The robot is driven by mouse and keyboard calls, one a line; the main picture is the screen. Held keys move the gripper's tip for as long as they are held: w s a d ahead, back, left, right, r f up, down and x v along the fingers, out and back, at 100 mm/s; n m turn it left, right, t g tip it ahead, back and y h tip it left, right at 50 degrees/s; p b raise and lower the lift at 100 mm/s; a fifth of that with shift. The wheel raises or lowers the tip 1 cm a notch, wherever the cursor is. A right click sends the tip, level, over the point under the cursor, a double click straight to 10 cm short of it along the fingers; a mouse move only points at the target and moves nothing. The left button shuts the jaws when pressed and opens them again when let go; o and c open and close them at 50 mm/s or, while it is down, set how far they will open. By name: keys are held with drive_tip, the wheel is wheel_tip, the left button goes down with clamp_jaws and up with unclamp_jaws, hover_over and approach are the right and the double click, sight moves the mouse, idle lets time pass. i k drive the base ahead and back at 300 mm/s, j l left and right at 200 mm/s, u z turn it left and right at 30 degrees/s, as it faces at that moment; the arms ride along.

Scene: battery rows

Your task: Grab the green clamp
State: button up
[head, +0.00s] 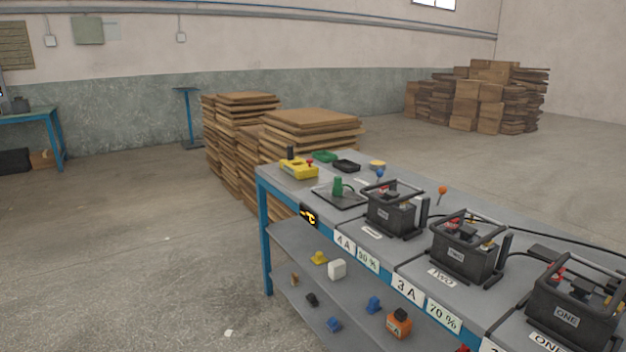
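A small upright green object (338,187), which looks like the green clamp, stands on a flat dark pad (350,203) on the bench top (408,190). It is left of the nearest black battery unit and appears apart from it. Its exact shape is too small to tell. My gripper is not in view.
Black framed battery units stand along the bench, including TWO (468,250) and ONE (575,310). A yellow device (299,169), a green dish (324,156) and a black dish (346,166) lie at the far end. A lower shelf (300,256) holds small items. Floor at left is clear.

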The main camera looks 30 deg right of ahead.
sight(338, 186)
drive_tip(key=i+z, duration=0.1)
drive_tip(key=i, duration=0.5)
drive_tip(key=i+j, duration=0.1)
drive_tip(key=i, duration=0.5)
drive_tip(key=i+j+z, duration=0.1)
drive_tip(key=i+z, duration=0.35)
drive_tip(key=i+j+z, duration=0.4)
drive_tip(key=i+l, duration=0.05)
drive_tip(key=l, duration=0.05)
